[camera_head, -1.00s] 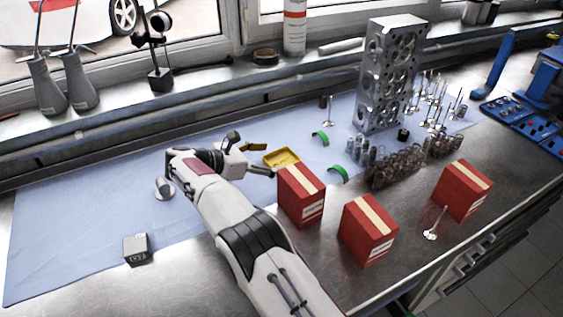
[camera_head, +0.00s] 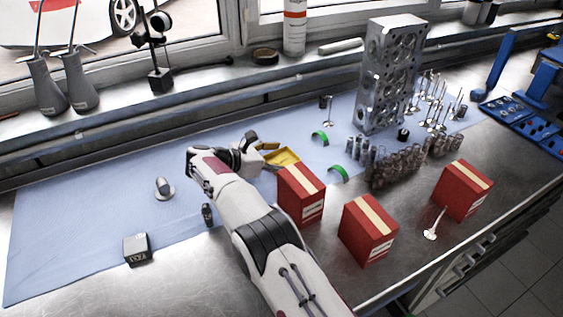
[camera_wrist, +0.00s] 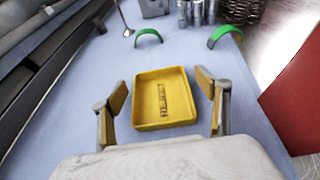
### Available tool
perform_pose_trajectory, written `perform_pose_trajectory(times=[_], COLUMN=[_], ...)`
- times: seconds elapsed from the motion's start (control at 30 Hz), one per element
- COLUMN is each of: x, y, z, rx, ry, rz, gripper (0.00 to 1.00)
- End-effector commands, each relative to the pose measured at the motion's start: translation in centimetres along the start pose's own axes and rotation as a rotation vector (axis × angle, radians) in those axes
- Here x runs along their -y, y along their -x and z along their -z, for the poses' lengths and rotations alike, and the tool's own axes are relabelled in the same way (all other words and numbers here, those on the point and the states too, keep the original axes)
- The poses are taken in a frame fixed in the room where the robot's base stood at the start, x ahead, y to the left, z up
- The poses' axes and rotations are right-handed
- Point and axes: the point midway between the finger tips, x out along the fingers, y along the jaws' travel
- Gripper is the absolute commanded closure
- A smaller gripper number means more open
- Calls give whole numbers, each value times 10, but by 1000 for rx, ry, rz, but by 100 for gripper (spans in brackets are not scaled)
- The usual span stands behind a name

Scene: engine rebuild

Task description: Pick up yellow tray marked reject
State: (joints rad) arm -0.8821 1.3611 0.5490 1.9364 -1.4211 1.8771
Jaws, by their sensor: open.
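In the head view the tray (camera_head: 284,158) is partly hidden by my gripper and wrist. My gripper (camera_wrist: 164,97) is open, with one finger on either side of the tray in the wrist view. The fingers look apart from the tray's walls, and nothing is held. In the head view my gripper (camera_head: 266,154) is close to the tray's left side.
A red box (camera_head: 301,196) stands just in front of the tray; it also edges the wrist view (camera_wrist: 296,95). Green half rings (camera_head: 320,138) lie beyond, near valve springs (camera_head: 395,166) and a metal cylinder head (camera_head: 385,85). Cloth at the left (camera_head: 80,220) is mostly clear.

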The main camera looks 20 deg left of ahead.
Motion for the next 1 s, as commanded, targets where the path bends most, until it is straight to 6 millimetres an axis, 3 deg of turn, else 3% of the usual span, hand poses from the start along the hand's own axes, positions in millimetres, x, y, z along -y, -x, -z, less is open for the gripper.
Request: perform_pose_trajectory(times=[0.47,0.6,0.67,1.0], x=[0,0,0,0], y=[0,0,0,1], z=[0,0,0,-2], rx=[0,0,0,1], ry=[0,0,0,-1], rz=[-1,-1,-1,-1], gripper=[25,61,74,74])
